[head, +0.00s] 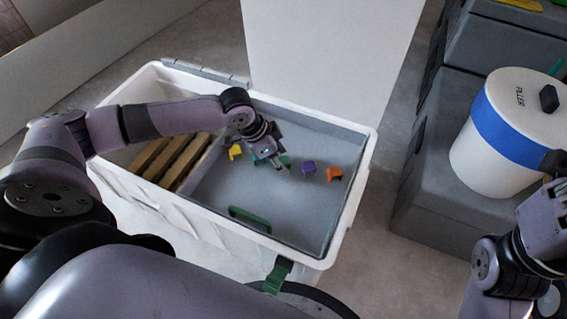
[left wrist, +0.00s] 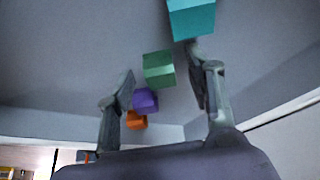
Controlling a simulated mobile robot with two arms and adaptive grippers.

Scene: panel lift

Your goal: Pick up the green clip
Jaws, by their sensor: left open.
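The green clip (left wrist: 159,69) is a small block on the grey floor of the white bin; in the left wrist view it shows between my left fingers. In the head view the green clip (head: 286,159) is partly hidden by my left gripper (head: 281,168). That gripper is over the bin floor, and in the left wrist view my left gripper (left wrist: 161,82) is open with nothing held. I cannot tell the exact gap between fingers and clip. My right arm shows at the right edge, but its jaws are not visible.
A teal clip (left wrist: 191,18), a purple clip (left wrist: 145,100) and an orange clip (left wrist: 136,121) are close by; a yellow clip (head: 235,151) lies left. The white bin (head: 370,150) has raised walls and wooden slats (head: 160,160). A white bucket (head: 510,125) stands right.

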